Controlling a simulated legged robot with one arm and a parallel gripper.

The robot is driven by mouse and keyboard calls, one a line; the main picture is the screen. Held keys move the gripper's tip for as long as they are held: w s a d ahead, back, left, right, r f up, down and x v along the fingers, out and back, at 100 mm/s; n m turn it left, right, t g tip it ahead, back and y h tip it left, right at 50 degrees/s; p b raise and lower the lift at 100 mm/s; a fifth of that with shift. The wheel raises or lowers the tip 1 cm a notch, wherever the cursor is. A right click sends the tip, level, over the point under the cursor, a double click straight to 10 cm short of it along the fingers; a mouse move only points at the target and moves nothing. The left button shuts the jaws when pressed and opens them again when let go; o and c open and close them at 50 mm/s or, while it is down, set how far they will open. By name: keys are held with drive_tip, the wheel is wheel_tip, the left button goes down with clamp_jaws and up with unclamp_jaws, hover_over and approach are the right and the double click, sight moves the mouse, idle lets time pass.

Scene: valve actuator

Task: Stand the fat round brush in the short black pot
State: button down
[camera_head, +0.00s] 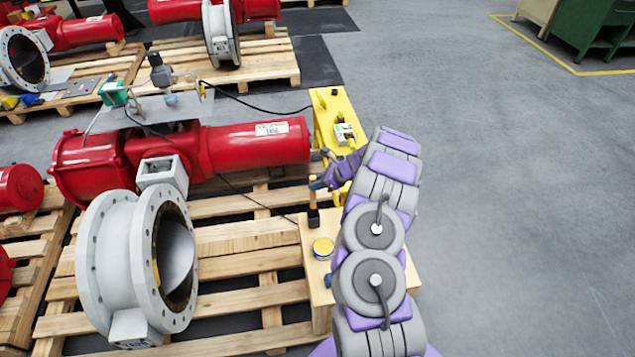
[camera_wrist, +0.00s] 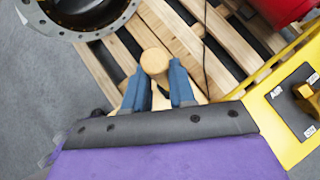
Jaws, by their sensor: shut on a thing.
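My gripper (camera_head: 319,182) is above the back left corner of the small wooden stand. In the wrist view its blue fingers (camera_wrist: 159,84) are closed on the brush (camera_wrist: 155,61), whose round wooden end shows between the tips. In the head view the brush's tan handle (camera_head: 313,194) is roughly upright at the fingertips. Directly below it is a short black cylinder (camera_head: 313,218) on the stand, which looks like the pot. The bristles cannot be made out, and I cannot tell whether the brush's lower end is inside the pot or just above it.
The wooden stand (camera_head: 318,292) also carries a yellow-topped tin (camera_head: 323,247) and a small blue item (camera_head: 328,281). A yellow stand (camera_head: 322,118) is behind it. The red actuator (camera_head: 255,146) and grey flanged valve (camera_head: 110,250) are on the pallet to the left. Open floor lies right.

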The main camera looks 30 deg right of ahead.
wheel_tip(320, 180, down, 9)
drive_tip(key=b, duration=0.4)
idle(0.6)
drive_tip(key=shift+r, duration=0.1)
drive_tip(key=c, duration=0.8)
unclamp_jaws()
drive_tip(key=shift+c, duration=0.2)
drive_tip(key=p+v, duration=0.4)
drive_tip(key=v, duration=1.3)
drive_tip(key=shift+s+d+p, duration=0.15)
drive_tip(key=shift+p, duration=0.2)
